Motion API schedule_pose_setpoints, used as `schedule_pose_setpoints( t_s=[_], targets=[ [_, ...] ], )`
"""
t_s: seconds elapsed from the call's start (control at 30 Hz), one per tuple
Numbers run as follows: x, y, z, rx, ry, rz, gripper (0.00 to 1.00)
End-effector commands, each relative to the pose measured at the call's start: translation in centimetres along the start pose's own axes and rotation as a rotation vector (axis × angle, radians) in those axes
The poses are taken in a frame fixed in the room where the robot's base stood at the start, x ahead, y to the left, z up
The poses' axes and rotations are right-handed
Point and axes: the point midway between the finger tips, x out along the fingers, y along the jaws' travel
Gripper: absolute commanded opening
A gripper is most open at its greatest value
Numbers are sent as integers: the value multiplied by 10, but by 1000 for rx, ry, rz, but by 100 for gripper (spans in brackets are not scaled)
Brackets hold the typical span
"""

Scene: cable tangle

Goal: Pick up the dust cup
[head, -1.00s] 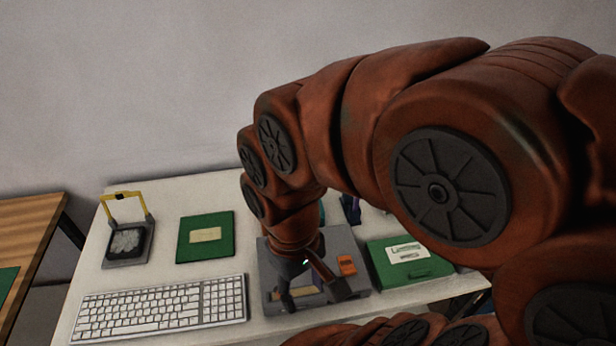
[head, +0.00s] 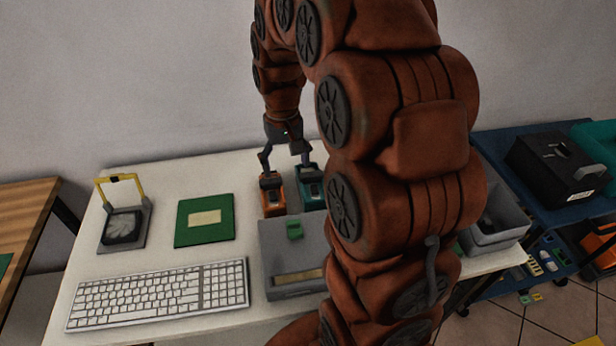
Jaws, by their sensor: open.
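My gripper (head: 286,168) points down over the back of the white table, its two dark fingers spread apart and nothing seen between them. An orange block-like item (head: 273,200) lies below the left finger and a teal one (head: 311,192) below the right finger. The dark fingertips overlap their tops in the picture, so I cannot tell whether they touch. In front of them stands a grey box (head: 280,250) with a green piece (head: 295,230) on top and a tan slot. I cannot tell which item is the dust cup. My arm hides the table right of the grey box.
A keyboard (head: 160,295), a green panel (head: 190,232) with a pale label and a grey stand with a yellow frame (head: 120,180) are on the left. A grey bin (head: 500,235) is at the right edge. A black case (head: 555,165) sits on a blue cart (head: 500,150).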

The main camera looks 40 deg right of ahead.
Motion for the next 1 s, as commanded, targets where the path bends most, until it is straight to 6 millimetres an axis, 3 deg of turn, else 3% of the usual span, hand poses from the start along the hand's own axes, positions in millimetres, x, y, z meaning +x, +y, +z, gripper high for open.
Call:
schedule_pose_setpoints(
  t_s=[0.2,0.43,0.7,1.0],
  targets=[
    [27,37,-54,74,21,-3,81],
    [53,78,-97,141,40,0,81],
    [68,102,-118,178,52,3,81],
    [93,103,-120,181,49,3,81]
  ],
)
